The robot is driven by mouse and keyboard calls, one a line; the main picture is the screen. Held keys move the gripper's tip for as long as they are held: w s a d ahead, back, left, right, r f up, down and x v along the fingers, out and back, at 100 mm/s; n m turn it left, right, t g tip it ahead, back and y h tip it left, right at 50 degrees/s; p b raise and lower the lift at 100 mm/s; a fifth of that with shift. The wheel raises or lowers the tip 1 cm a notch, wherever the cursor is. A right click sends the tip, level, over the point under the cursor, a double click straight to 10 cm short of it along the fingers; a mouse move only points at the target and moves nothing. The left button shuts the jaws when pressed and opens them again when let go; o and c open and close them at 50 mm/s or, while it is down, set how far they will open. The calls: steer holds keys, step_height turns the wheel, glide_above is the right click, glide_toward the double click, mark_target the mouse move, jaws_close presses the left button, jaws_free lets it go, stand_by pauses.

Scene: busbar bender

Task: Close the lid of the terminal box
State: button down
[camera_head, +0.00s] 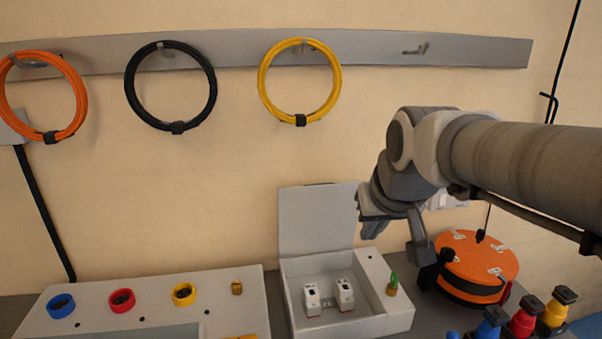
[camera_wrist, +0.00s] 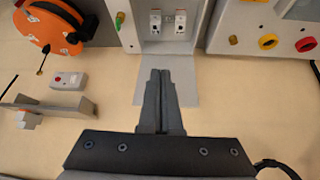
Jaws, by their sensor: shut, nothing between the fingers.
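The terminal box (camera_head: 345,325) is a light grey open tray on the bench, with two white modules (camera_head: 328,298) inside. Its lid (camera_head: 315,220) stands raised at the back, near the wall. In the wrist view, the box (camera_wrist: 128,35) is at the top and the lid (camera_wrist: 192,88) appears as a grey panel below it. My gripper (camera_head: 370,222) is beside the lid's right edge in the head view, above the box. In the wrist view, my gripper (camera_wrist: 160,75) has its fingers together and empty, overlapping the lid. I cannot tell whether they touch it.
A brass fitting with a green top (camera_head: 392,287) sits on the box's right side. An orange reel (camera_head: 475,260) stands to the right, near colored bottles (camera_head: 523,318). A grey panel with colored rings (camera_head: 150,305) lies left. Cable coils (camera_head: 300,82) hang from a wall rail above.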

steer(key=w+a+r+n+t+y+p, duration=0.1)
steer(key=w+a+p, duration=0.15)
steer(key=w, duration=0.95)
steer(key=w+a+r+p, duration=0.15)
steer(key=w+a, duration=0.25)
steer(key=w, duration=0.9)
steer(key=p+x, duration=0.2)
steer(key=x, duration=0.8)
steer(key=shift+f, duration=0.25)
steer(key=shift+s+f, duration=0.1)
steer(key=shift+f, duration=0.05)
steer(key=shift+s+d+b, duration=0.1)
steer(key=shift+s+b, duration=0.05)
steer(key=shift+b, duration=0.2)
steer(key=shift+s+t+b, duration=0.4)
steer(key=shift+b, duration=0.1)
